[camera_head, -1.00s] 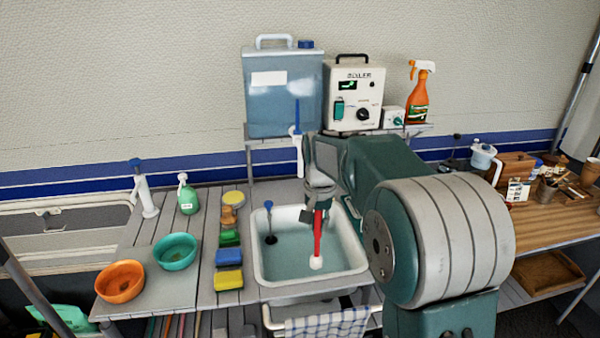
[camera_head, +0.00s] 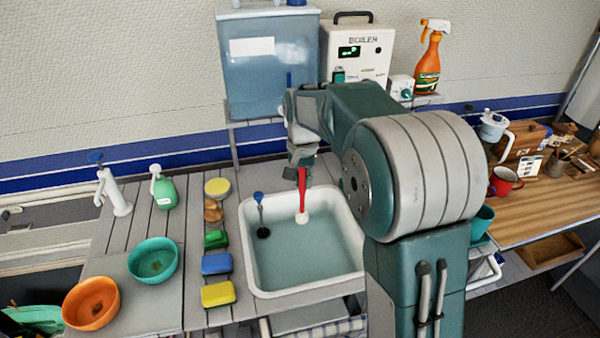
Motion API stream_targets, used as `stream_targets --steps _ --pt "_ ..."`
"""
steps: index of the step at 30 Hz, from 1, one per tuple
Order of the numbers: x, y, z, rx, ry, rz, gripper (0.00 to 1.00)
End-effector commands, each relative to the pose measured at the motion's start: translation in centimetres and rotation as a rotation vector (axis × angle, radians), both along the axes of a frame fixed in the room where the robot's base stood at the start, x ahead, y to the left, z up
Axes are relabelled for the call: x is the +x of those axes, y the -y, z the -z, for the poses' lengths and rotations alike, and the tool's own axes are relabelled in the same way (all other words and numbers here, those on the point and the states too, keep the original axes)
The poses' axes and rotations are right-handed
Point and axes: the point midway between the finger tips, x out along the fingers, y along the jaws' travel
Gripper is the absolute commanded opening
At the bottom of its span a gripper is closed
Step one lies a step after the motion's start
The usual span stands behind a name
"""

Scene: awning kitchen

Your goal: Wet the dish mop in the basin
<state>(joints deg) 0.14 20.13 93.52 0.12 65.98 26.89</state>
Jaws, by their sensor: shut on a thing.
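The dish mop (camera_head: 302,191) has a red handle and a white head. My gripper (camera_head: 302,166) is shut on the upper end of its handle, and the mop hangs upright with its head down. The white basin (camera_head: 247,255) holds bluish water. The mop head shows over the back part of the basin, near the rear rim; whether it touches the water I cannot tell. My arm hides part of the gripper's fingers and the basin's right side is close to my arm.
A blue-topped dark plunger-like tool (camera_head: 262,225) stands in the basin's left back. Sponges (camera_head: 217,263) line the left side, with teal (camera_head: 154,262) and orange (camera_head: 90,303) bowls beyond. A water tank (camera_head: 268,70) and boiler (camera_head: 358,52) stand on the shelf behind.

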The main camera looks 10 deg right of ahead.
Motion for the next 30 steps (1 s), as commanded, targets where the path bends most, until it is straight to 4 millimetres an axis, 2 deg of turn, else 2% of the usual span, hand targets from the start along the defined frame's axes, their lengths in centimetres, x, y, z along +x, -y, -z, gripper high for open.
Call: stream_targets --steps 30 --pt "0.0 -0.1 8.8 -0.001 -0.003 0.0 0.0"
